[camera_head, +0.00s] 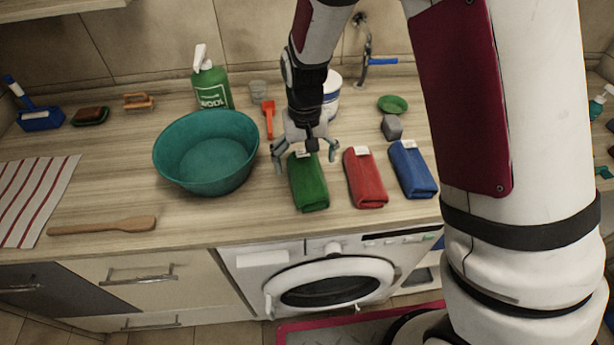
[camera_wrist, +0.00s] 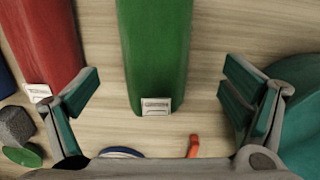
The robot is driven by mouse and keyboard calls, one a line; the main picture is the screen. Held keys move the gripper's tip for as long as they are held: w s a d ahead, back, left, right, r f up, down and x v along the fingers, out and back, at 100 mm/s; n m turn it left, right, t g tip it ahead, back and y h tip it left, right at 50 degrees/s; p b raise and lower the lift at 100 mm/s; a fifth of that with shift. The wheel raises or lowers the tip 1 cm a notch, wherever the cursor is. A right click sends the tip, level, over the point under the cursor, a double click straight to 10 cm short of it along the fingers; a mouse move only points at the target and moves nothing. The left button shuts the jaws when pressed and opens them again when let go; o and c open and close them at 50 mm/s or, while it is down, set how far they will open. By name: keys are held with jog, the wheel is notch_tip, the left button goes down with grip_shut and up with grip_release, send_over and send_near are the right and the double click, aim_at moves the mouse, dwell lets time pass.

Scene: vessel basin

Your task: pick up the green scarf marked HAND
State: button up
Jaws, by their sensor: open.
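The green scarf (camera_head: 309,186) lies folded on the counter in the head view, the leftmost of three folded scarves. In the wrist view the green scarf (camera_wrist: 156,50) runs down from the top, with a small white label (camera_wrist: 156,106) at its near end; the print is too small to read. My gripper (camera_head: 305,155) is open above the labelled end of the green scarf. In the wrist view my gripper (camera_wrist: 165,92) has its fingers spread wide on either side of the scarf's line, with nothing between them held. I cannot tell the exact height.
A red scarf (camera_head: 365,178) lies close to the right, then a blue scarf (camera_head: 412,170). A teal basin (camera_head: 206,152) stands to the left. Behind are a green bottle (camera_head: 211,84), an orange brush-like tool (camera_head: 268,116), a white tub (camera_head: 332,88) and a grey block (camera_head: 391,127).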

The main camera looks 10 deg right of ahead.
aim_at(307, 171)
jog(key=shift+d+f+p, duration=0.15)
jog(key=shift+f+p, duration=0.15)
jog(key=shift+f, duration=1.1)
jog(key=shift+d+f+p, duration=0.1)
jog(key=shift+f+p, duration=0.2)
jog(key=shift+f, duration=1.05)
jog(key=shift+c, duration=0.5)
jog(key=c, duration=1.3)
